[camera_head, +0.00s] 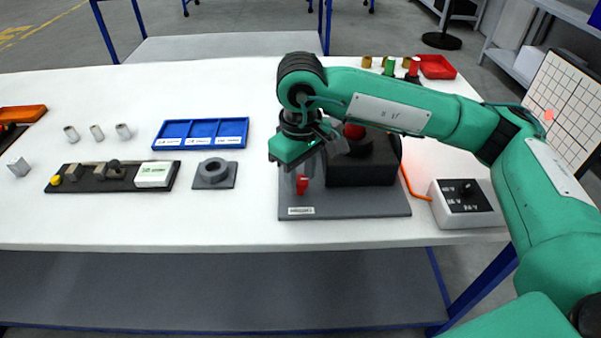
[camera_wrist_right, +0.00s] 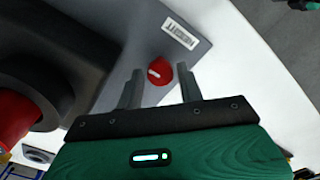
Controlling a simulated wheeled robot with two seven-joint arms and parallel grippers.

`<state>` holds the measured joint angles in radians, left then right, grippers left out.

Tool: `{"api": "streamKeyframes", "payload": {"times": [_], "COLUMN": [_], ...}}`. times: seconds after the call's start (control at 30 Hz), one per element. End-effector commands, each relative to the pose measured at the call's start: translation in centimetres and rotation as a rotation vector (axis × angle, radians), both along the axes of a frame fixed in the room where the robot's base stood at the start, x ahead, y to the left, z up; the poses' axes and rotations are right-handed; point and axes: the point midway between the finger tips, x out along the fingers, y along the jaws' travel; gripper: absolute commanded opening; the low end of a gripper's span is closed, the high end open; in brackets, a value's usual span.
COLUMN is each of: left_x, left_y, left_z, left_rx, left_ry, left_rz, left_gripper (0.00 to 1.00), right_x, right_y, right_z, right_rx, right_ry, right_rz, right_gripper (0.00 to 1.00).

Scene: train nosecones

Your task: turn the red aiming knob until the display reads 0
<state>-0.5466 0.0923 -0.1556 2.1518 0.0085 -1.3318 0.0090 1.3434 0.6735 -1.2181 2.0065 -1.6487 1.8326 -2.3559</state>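The red aiming knob (camera_head: 302,184) stands at the front left of a grey baseplate (camera_head: 350,205), beside a large dark block. In the right wrist view the knob (camera_wrist_right: 160,72) has a pale mark on top and lies between my right gripper's fingertips (camera_wrist_right: 159,67). Gaps show on both sides, so the fingers are open. In the head view my right gripper (camera_head: 305,160) points down over the plate from above the knob, its fingers partly hidden by the arm. My left gripper is not in view. I cannot find a readable number display.
A dark block (camera_head: 365,167) with a red top part (camera_head: 353,131) stands just behind the knob. A grey box (camera_head: 466,204) with a black panel is at right. A blue tray (camera_head: 200,134) lies left.

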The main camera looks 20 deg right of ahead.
Motion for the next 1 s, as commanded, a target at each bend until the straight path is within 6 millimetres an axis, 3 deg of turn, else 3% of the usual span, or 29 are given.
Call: {"api": "streamKeyframes", "payload": {"times": [0.33, 0.47, 1.0], "left_x": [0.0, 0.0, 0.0], "left_y": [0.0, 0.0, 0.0], "left_z": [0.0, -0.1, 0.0], "left_rx": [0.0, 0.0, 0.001], "left_ry": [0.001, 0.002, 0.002], "left_rz": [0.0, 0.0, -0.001], "left_gripper": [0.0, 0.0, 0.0], "right_x": [0.0, 0.0, 0.0], "right_y": [0.0, 0.0, 0.0], "right_z": [0.0, 1.0, 12.0], "right_rx": [0.0, 0.001, 0.0], "right_ry": [0.001, -0.002, -0.002], "right_rz": [0.0, 0.0, -0.001], "right_gripper": [0.5, 0.5, 0.5]}}
